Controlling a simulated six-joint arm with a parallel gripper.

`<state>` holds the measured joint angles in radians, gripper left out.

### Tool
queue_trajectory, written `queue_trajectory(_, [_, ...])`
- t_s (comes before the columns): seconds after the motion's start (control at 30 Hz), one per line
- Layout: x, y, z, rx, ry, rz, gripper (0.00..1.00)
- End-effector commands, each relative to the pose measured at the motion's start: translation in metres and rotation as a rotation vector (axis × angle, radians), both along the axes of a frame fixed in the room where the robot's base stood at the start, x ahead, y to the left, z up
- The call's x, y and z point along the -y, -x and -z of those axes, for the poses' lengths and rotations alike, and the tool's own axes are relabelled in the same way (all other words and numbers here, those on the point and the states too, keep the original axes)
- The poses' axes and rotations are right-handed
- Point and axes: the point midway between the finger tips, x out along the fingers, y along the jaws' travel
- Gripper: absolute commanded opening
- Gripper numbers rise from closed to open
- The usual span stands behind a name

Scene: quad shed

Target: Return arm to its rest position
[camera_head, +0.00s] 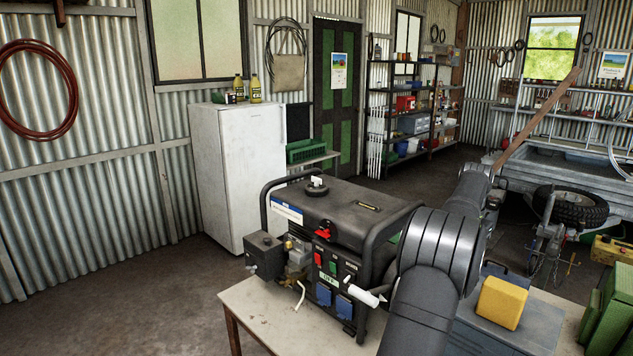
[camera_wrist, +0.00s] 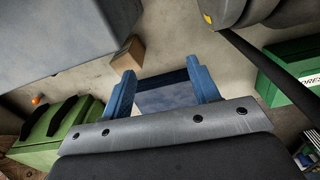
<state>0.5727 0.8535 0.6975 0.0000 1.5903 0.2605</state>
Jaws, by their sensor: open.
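My gripper (camera_wrist: 163,84) shows in the wrist view with its two blue fingers apart. No object is clearly held; a dark bluish-grey surface shows between the fingers, and I cannot tell what it is. In the head view my arm (camera_head: 440,250) rises from the bottom edge, just right of the generator (camera_head: 345,215), and reaches away toward the back right. The gripper's fingers cannot be made out in the head view.
The generator stands on a pale table (camera_head: 245,300). A yellow block (camera_head: 502,302) sits on a grey box (camera_head: 530,328) right of my arm, with a green case (camera_head: 610,310) beyond. The wrist view shows a small brown block (camera_wrist: 128,54) and a green box (camera_wrist: 285,72).

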Motion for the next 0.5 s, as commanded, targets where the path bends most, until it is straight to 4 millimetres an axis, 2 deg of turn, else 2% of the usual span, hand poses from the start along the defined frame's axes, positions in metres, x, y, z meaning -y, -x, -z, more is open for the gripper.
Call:
queue_trajectory(0.2, [0.011, -0.005, 0.027, -0.001, -0.001, -0.015, 0.55])
queue_trajectory(0.5, [0.014, -0.006, 0.035, 0.000, 0.000, -0.019, 0.55])
